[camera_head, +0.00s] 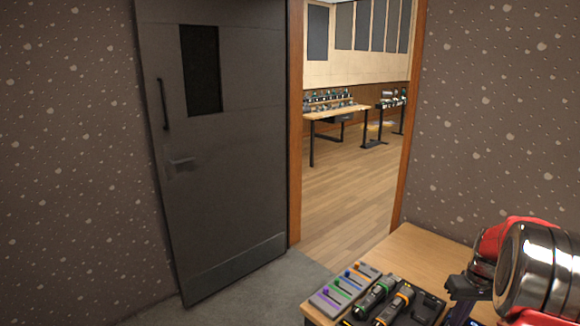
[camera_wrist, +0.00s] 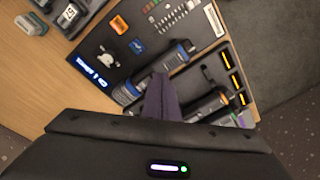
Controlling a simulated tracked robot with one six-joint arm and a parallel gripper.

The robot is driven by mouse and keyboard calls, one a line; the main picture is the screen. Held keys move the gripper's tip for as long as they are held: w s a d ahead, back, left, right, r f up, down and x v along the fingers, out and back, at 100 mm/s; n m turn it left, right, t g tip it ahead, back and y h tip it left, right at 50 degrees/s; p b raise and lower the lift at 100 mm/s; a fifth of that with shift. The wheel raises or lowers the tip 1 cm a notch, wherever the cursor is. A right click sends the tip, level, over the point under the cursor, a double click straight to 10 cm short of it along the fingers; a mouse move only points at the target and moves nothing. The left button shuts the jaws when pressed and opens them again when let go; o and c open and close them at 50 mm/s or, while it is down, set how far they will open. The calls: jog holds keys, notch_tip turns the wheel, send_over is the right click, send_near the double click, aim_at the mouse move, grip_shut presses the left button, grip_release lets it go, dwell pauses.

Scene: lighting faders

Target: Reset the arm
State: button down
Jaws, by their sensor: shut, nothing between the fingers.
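My gripper (camera_wrist: 161,80) shows in the wrist view as dark purplish fingers, shut and empty, pointing over the table with devices. In the head view my red and silver arm (camera_head: 535,265) is at the lower right, above the table's right part; the fingertips are not clear there. A fader box (camera_head: 345,287) with coloured strips in purple, green, blue and orange lies on the table's left side. In the wrist view, a dark panel (camera_wrist: 115,47) with small controls and a row of sliders lies beyond the fingers.
Dark cylindrical handheld devices (camera_head: 375,298) lie beside the fader box on the wooden table (camera_head: 432,247). A dark unit with orange lights (camera_wrist: 232,75) is right of the fingers. A grey door (camera_head: 225,150) stands left of an open doorway; bare floor (camera_head: 345,205) shows through it.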

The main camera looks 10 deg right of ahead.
jog(key=s+a+r+t, duration=0.1)
jog(key=s+a+r, duration=0.5)
jog(key=a, duration=0.5)
jog(key=s+a+r+n+t, duration=0.1)
jog(key=s+a+r, duration=0.5)
jog(key=a, duration=0.6)
jog(key=s+a+r+t, duration=0.2)
jog(key=s+a+r, duration=0.4)
jog(key=s+a, duration=0.3)
jog(key=a, duration=0.3)
jog(key=shift+s+a+n+t+h, duration=0.15)
jog(key=shift+a+n+t+h, duration=0.05)
jog(key=shift+n+t+h, duration=0.1)
jog(key=shift+r, duration=0.1)
